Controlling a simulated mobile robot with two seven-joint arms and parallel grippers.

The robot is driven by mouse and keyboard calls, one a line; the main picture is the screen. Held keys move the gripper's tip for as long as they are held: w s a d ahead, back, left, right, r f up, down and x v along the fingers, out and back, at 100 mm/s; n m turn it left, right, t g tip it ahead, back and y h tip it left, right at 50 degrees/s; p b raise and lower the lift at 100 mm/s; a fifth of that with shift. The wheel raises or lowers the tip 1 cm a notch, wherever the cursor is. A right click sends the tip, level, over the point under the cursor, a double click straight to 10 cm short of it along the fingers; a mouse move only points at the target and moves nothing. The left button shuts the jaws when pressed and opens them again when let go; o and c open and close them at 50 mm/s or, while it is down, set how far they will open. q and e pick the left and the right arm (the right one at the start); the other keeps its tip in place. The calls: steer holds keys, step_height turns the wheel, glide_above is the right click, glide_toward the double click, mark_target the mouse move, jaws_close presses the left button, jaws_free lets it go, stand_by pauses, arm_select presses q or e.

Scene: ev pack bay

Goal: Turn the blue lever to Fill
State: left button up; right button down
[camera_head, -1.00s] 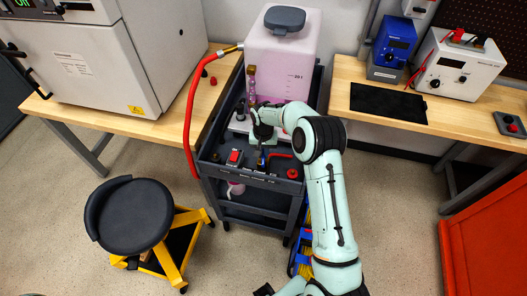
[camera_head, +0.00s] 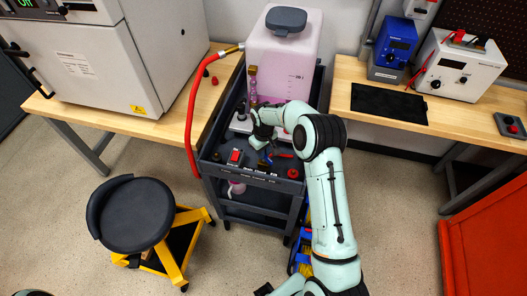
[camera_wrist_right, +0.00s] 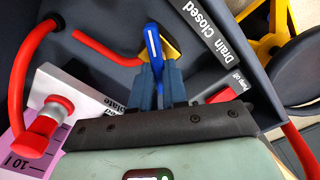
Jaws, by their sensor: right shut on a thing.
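The blue lever (camera_wrist_right: 153,45) stands between the two fingers of my right gripper (camera_wrist_right: 160,80) in the right wrist view. The gripper is shut on it, and its blue tip shows past the fingers. A yellowish valve part shows behind the lever. In the head view my right gripper (camera_head: 263,142) reaches down over the dark cart top; the lever (camera_head: 269,158) shows only as a small blue piece beside it. A "Drain Closed" label (camera_wrist_right: 208,38) lies to the right of the lever in the wrist view; the Fill mark is not readable there. My left gripper is not in view.
The cart (camera_head: 240,185) carries a pink tank (camera_head: 283,62), a red hose (camera_head: 190,110), a red switch (camera_head: 235,156) and a red knob (camera_head: 293,173). Benches flank it.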

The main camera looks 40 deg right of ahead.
stand_by(0.6)
steer(key=c, duration=1.1)
jaws_free()
steer(key=shift+c, duration=0.2)
steer(key=shift+r, duration=0.15)
step_height(320, 180, up, 13)
